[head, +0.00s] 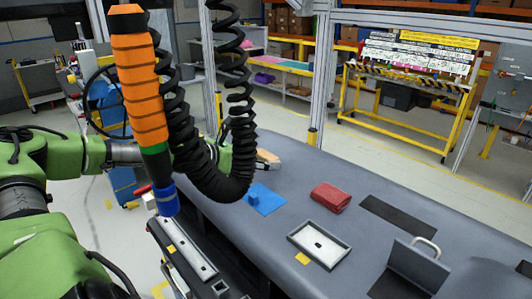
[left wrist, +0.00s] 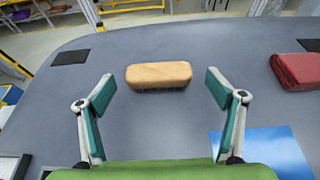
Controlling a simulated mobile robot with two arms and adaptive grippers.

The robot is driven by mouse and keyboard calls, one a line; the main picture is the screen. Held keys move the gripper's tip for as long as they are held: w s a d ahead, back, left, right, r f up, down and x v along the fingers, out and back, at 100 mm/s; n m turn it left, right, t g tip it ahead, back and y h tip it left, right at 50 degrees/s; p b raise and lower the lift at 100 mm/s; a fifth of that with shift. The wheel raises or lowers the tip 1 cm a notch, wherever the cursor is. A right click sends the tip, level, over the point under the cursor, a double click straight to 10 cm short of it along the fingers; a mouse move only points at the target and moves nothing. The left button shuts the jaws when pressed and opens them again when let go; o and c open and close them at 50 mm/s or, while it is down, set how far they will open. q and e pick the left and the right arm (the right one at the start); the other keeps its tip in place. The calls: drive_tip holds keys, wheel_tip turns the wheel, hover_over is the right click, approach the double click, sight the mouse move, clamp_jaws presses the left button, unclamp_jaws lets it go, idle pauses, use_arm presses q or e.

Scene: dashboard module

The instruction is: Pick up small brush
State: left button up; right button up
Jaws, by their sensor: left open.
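The small brush (left wrist: 158,73) lies on the grey table with its pale wooden back up and darker bristles beneath. In the head view the brush (head: 268,158) shows partly past the black coiled hose. My left gripper (left wrist: 160,88) is open and empty, its two fingers spread to the left and right of the brush. The brush lies just beyond the fingertips in the left wrist view, apart from them. In the head view the hose hides most of this gripper. My right gripper is not in view.
A folded red cloth (head: 331,197), a blue sheet (head: 266,206) and a grey tray (head: 292,238) are on the table (head: 375,185). An orange tool body (head: 139,90) and coiled hose (head: 236,183) hang before my left arm. The table around the brush is clear.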

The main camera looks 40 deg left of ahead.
sight(262, 156)
use_arm(q)
drive_tip(key=shift+w+f, duration=0.15)
drive_tip(key=shift+w, duration=0.15)
drive_tip(key=shift+w+f+p, duration=0.25)
drive_tip(key=shift+w+p, duration=0.05)
drive_tip(key=shift+p, duration=0.3)
drive_tip(key=shift+w+a+f+b, duration=0.15)
drive_tip(key=shift+f+b, duration=0.1)
drive_tip(key=shift+b, duration=0.2)
drive_tip(key=shift+w+f+b, duration=0.1)
drive_tip(key=shift+w+b, duration=0.15)
drive_tip(key=shift+b, duration=0.3)
drive_tip(key=shift+w+f+b, duration=0.15)
drive_tip(key=shift+w+b, duration=0.2)
drive_tip(key=shift+w+d, duration=0.2)
drive_tip(key=shift+w, duration=0.05)
drive_tip(key=shift+c, duration=0.2)
drive_tip(key=c, duration=1.2)
